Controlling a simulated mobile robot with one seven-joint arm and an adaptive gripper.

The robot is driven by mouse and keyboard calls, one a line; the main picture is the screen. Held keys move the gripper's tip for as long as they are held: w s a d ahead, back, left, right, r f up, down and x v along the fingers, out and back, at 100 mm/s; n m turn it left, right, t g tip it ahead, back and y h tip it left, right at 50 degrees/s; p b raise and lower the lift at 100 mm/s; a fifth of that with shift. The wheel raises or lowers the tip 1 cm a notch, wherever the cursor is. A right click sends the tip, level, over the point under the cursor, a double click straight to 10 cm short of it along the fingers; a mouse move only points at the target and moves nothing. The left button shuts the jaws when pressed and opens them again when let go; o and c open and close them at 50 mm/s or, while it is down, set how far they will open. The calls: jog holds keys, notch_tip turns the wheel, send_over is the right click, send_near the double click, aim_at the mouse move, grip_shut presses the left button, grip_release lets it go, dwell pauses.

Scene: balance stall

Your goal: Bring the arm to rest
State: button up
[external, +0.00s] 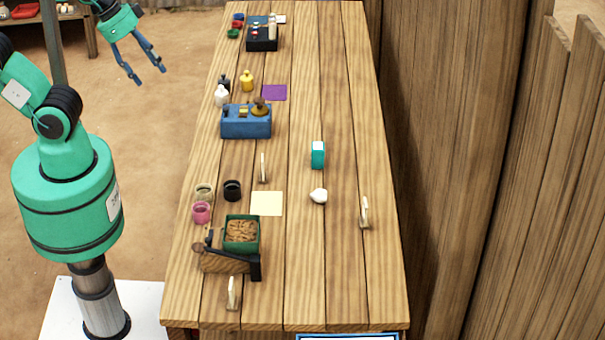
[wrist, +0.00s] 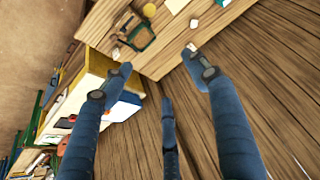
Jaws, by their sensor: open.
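My gripper (external: 150,76) is at the upper left in the external view, in the air left of the long wooden table (external: 340,270). Its blue fingers are spread apart with nothing between them. In the wrist view the open fingers (wrist: 158,62) reach up from the lower edge, and a third finger stands between the outer two. The green arm rises from its base on the left and is cut off by the top edge, so part of it is hidden. No object touches the gripper.
The table carries a blue box scale (external: 245,122), a green tray of brown pieces (external: 241,220), small jars, a teal block (external: 318,155) and a white lump (external: 318,196). A plank wall (external: 450,150) stands to its right. Open sandy floor lies under the gripper.

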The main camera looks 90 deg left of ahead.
notch_tip(320, 180, down, 9)
jog(key=b, duration=0.9)
